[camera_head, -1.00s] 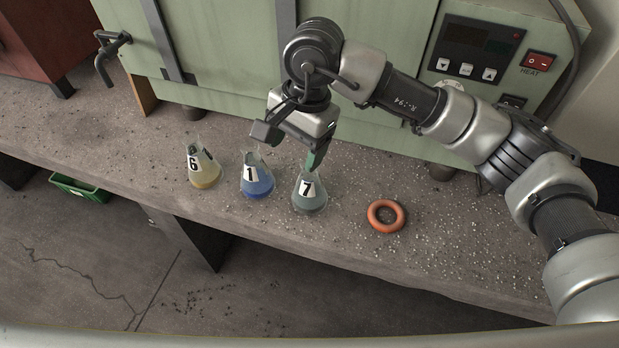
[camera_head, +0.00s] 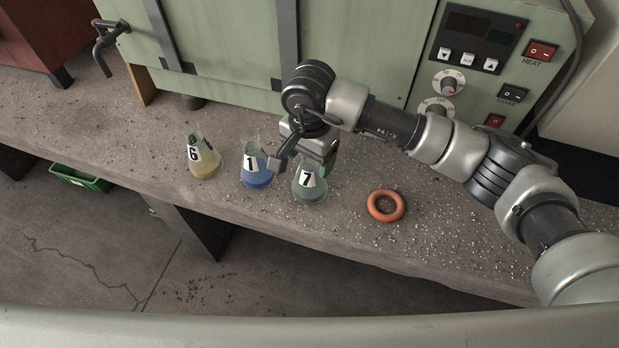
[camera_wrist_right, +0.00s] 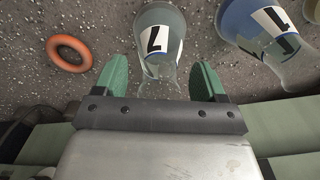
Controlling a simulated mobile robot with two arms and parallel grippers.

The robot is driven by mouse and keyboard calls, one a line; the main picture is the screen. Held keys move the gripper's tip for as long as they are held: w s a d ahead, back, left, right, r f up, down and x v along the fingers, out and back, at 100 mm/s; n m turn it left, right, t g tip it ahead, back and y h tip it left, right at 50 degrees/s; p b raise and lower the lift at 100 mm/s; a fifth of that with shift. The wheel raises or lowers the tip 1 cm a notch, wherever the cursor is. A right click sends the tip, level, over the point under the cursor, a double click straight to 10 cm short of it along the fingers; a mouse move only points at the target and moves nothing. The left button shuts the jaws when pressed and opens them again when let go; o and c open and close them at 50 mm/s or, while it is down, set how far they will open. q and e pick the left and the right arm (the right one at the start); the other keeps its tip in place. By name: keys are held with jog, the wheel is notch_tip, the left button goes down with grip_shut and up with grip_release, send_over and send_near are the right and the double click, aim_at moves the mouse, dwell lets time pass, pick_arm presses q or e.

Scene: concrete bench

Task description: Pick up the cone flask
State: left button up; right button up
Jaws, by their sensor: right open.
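Three cone flasks stand upright in a row on the bench. Flask 6 (camera_head: 204,162) holds yellowish liquid, flask 1 (camera_head: 256,172) blue, and flask 7 (camera_head: 309,187) grey-green. My right gripper (camera_head: 300,168) is open at the neck of flask 7, and partly covers its top in the head view. In the right wrist view, the neck of flask 7 (camera_wrist_right: 160,43) lies between the two green fingers of the right gripper (camera_wrist_right: 160,82), with gaps on both sides. Flask 1 (camera_wrist_right: 265,35) is beside it there. My left gripper is not in view.
An orange ring (camera_head: 386,206) lies on the concrete bench (camera_head: 90,120) right of flask 7; it also shows in the wrist view (camera_wrist_right: 69,53). A green oven (camera_head: 370,50) with a control panel stands behind.

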jog(key=shift+f, duration=0.2)
grip_shut()
dwell(0.3)
jog(key=shift+r, duration=0.2)
